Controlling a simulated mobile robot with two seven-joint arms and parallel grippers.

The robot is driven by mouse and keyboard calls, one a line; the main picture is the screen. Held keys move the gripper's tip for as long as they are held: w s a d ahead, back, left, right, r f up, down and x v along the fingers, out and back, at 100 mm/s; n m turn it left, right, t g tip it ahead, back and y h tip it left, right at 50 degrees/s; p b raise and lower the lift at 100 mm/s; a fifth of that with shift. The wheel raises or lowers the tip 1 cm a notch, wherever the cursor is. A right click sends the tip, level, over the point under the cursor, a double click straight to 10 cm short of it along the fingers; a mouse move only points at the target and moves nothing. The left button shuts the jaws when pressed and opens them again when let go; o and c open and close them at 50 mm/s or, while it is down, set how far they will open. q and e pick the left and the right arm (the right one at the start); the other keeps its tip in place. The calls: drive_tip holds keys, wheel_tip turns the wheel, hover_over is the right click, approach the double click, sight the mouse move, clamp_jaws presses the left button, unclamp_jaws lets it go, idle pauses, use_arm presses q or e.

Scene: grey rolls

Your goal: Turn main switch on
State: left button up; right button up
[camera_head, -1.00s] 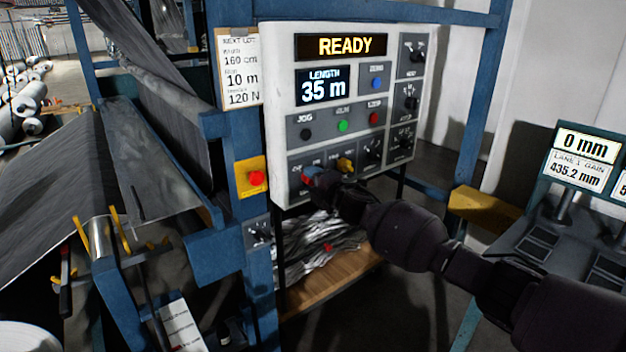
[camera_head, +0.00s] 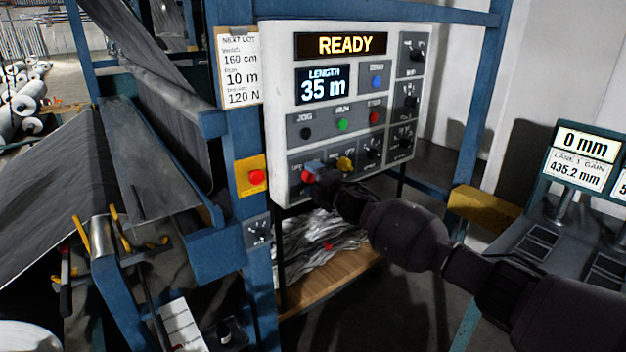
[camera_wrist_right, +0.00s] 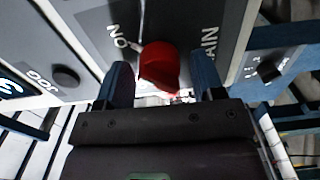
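The main switch is a red rotary knob (camera_wrist_right: 160,66) at the lower left of the white control panel (camera_head: 283,100). In the head view the right gripper (camera_head: 316,171) covers much of the switch; only a little red (camera_head: 308,178) shows. The panel's display (camera_head: 341,45) reads "READY". My left gripper is not in view.
A yellow selector (camera_head: 345,163) sits just right of the gripper. Black, green and red buttons (camera_head: 342,125) are above. A red emergency button (camera_head: 257,177) on a yellow box is to the left. Blue frame posts (camera_head: 240,215) flank the panel.

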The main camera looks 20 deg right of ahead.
idle(0.3)
drive_tip(key=shift+b+v, duration=0.65)
drive_tip(key=shift+v, duration=4.75)
drive_tip(key=s+a+f+m+h, duration=0.1)
drive_tip(key=s+a+f+m, duration=0.3)
drive_tip(key=s+f+m, duration=0.65)
drive_tip(key=s+d+f+m+g+h, duration=0.1)
drive_tip(key=s+f+m, duration=0.2)
drive_tip(key=s+f, duration=0.4)
drive_tip(key=s+d+f+m+g+h+b, duration=0.1)
drive_tip(key=s+d+f+m+g+h, duration=0.1)
drive_tip(key=s+f+m, duration=0.2)
drive_tip(key=s+d+f+m+g+h, duration=0.2)
drive_tip(key=s+f, duration=0.8)
drive_tip(key=s, duration=0.6)
drive_tip(key=shift+s+f+m+b, duration=0.35)
drive_tip(key=shift+s+m, duration=0.05)
drive_tip(key=shift+m, duration=0.25)
